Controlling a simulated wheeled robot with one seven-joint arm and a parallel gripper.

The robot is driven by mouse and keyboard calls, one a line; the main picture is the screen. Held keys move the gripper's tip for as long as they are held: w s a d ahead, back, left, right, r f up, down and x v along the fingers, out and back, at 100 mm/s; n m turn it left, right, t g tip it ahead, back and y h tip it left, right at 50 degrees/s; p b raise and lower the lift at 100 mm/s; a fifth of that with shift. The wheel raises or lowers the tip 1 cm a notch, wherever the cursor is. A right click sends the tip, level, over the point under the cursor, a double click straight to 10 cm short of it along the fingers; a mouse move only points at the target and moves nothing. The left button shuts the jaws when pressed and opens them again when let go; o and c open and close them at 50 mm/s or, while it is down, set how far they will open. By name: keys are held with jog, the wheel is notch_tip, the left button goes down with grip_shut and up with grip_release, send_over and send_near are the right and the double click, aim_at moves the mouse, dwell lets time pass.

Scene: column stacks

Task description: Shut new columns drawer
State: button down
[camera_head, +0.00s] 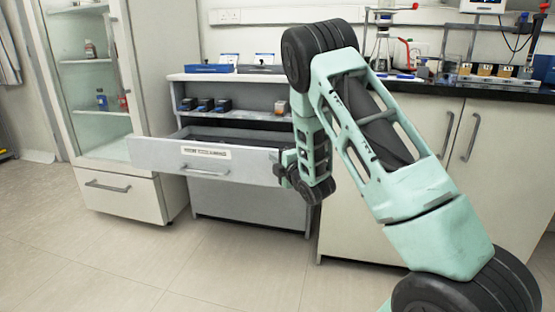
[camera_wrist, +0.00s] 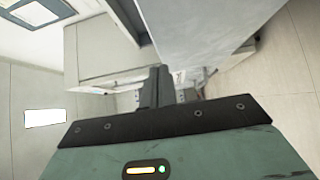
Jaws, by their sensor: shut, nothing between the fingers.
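The drawer (camera_head: 180,158) is pulled out from the low grey cabinet and shows its dark inside behind the front panel. Its front has a paper label with text too small to read and a bar handle (camera_head: 205,171). My gripper (camera_head: 281,170) is at the right end of the drawer front, its fingers shut and empty. I cannot tell whether they touch the panel. In the wrist view the shut fingers (camera_wrist: 154,86) point ahead, below a large grey panel that looks like the drawer front (camera_wrist: 200,28). The handle is not visible there.
Shelves above the drawer hold dark boxes (camera_head: 204,104) and blue boxes (camera_head: 208,68). A glass-fronted cabinet (camera_head: 95,110) stands close on the left. A counter (camera_head: 440,88) with lab equipment and white doors is on the right. The floor in front is clear.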

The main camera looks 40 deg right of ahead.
jog(key=shift+w+d, duration=0.75)
jog(key=shift+d, duration=0.25)
